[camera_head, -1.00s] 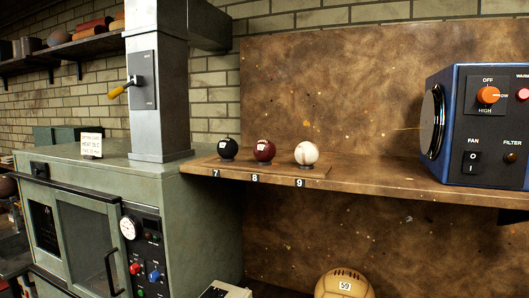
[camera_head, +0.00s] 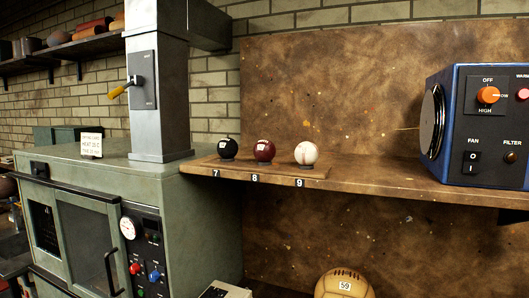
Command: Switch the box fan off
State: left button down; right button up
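A dark blue box (camera_head: 448,75) stands on the right of the wooden shelf, cut off by the right picture edge. A round black-rimmed opening (camera_head: 432,122) is on its left side. Its black front panel has an orange knob (camera_head: 488,95) marked OFF above, LOW at the right and HIGH below; its light mark points right, towards LOW. Below it is a black rocker switch (camera_head: 471,163) labelled FAN, marked O above and I below; I cannot tell which side is pressed. A small knob labelled FILTER (camera_head: 511,157) is beside it. Neither gripper is in view.
Three balls, black (camera_head: 228,148), dark red (camera_head: 264,151) and white (camera_head: 306,153), stand on a board numbered 7 to 9, left of the box. A green cabinet (camera_head: 185,215) with a duct and yellow-handled lever (camera_head: 118,91) is at left. The shelf between balls and box is clear.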

aim_at(472, 158)
jog(key=z, duration=1.35)
